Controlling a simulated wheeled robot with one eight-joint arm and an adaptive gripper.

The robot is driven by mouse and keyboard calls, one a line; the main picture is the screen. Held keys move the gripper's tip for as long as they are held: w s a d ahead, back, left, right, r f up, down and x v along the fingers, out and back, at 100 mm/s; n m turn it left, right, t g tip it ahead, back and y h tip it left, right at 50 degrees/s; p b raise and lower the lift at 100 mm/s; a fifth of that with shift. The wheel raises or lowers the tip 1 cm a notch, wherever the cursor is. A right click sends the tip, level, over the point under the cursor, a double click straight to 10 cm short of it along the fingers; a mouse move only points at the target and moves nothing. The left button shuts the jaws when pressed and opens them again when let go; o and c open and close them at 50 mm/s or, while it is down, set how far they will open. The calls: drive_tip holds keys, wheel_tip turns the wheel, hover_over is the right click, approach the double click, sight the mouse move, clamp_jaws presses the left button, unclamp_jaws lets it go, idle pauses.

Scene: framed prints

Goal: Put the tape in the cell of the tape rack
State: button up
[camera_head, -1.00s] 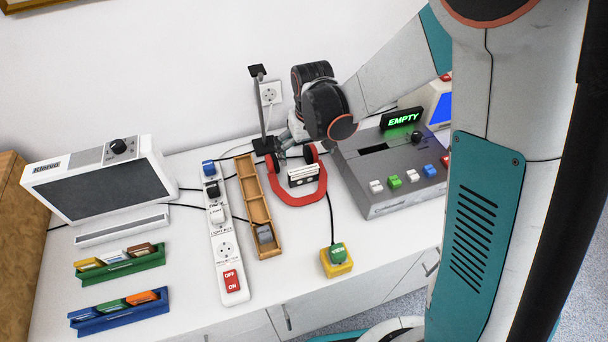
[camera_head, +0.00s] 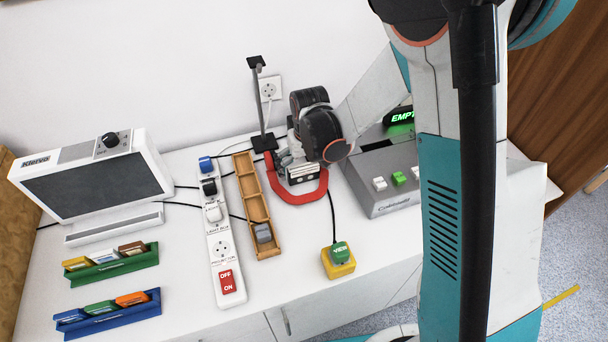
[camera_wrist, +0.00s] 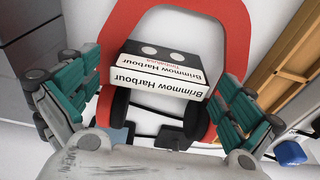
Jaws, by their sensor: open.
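The tape (camera_head: 302,174) is a pale cassette lying inside the loop of the red headphones on the white table. In the wrist view its printed edge reads "Brimmow Harbour" (camera_wrist: 158,72). My gripper (camera_head: 291,164) is just above and beside the tape in the head view. The wrist view shows its fingers (camera_wrist: 158,95) wide apart, one on each side of the tape, with gaps between. The tape rack (camera_head: 254,208) is a narrow wooden tray with several cells, left of the headphones. A grey item (camera_head: 263,232) sits in its front cell; the other cells look empty.
The red headphones (camera_head: 297,198) surround the tape, and a dark stand (camera_head: 260,95) rises behind. A white power strip (camera_head: 220,245) lies left of the rack. A grey deck (camera_head: 385,185) stands to the right. A yellow box with a green button (camera_head: 339,262) is in front.

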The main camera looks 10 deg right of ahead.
drive_tip(key=shift+c, duration=0.6)
drive_tip(key=c, duration=1.1)
drive_tip(key=shift+o, duration=0.2)
drive_tip(key=shift+r, duration=0.15)
